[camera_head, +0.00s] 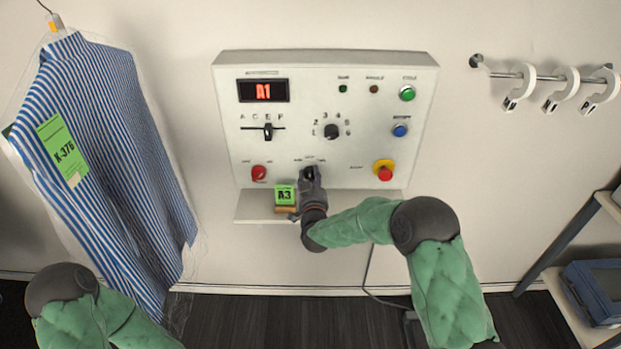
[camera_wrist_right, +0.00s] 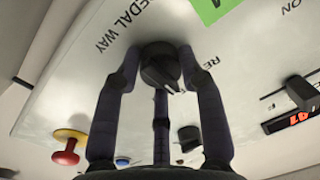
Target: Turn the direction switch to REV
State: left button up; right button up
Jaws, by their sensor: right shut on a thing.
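The direction switch is a dark round knob (camera_head: 310,173) low in the middle of the white control panel (camera_head: 360,130). Small labels above it are too blurred to read in the head view. My right gripper (camera_head: 311,178) reaches up to it from below and is shut on it. In the right wrist view, the knob (camera_wrist_right: 160,66) sits between the dark fingers of the gripper (camera_wrist_right: 160,60).
A red knob (camera_head: 259,173) is left of the switch and a red button on yellow (camera_head: 384,171) is right. A ledge (camera_head: 365,208) under the panel has a green A3 tag (camera_head: 285,195). A bagged striped shirt (camera_head: 105,160) hangs left; a rail (camera_head: 545,77) is right.

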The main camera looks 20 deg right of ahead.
jog(key=shift+n, duration=0.3)
jog(key=n, duration=0.2)
jog(key=shift+n+p, duration=0.35)
jog(key=shift+n, duration=0.05)
jog(key=shift+n+g+p, duration=0.3)
jog(key=shift+n+p, duration=0.45)
jog(key=shift+n, duration=1.35)
jog(key=o, duration=1.2)
jog(key=shift+c, duration=0.2)
jog(key=v, duration=1.2)
